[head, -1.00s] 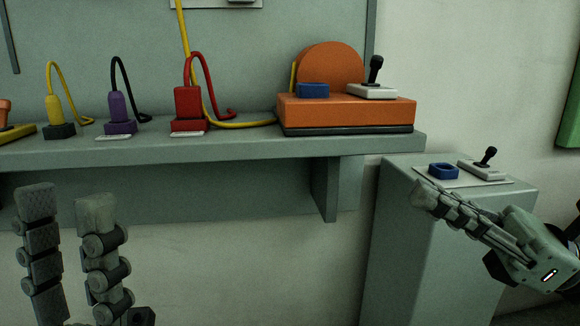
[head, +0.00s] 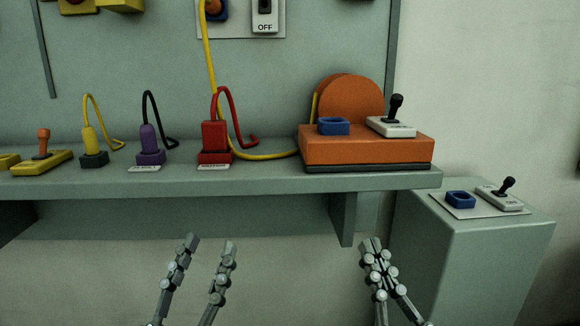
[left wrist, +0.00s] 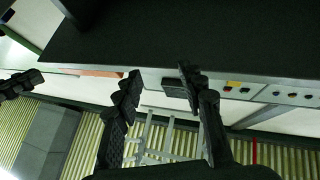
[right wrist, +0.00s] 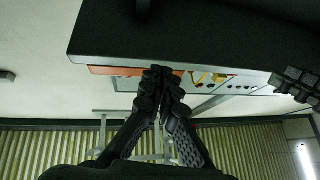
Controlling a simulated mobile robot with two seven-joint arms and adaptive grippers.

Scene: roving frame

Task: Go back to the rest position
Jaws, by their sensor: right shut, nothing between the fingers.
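My left gripper (head: 207,240) is in the lower part of the head view, below the front of the shelf. Its two fingers stand apart, pointing up, with nothing between them. In the left wrist view its fingers (left wrist: 160,75) are also spread and empty. My right gripper (head: 371,243) is to the right of it, below the shelf's right part and left of the pedestal. Its fingertips are together and hold nothing. The right wrist view also shows these fingers (right wrist: 160,70) meeting at the tips. Neither gripper touches anything that I can see.
The grey shelf (head: 270,183) carries an orange box (head: 365,148), red (head: 214,136), purple (head: 149,138) and yellow (head: 90,140) plugs with cables, and a yellow joystick (head: 42,158). A grey pedestal (head: 480,250) at right holds a blue block (head: 460,199) and a joystick (head: 500,195).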

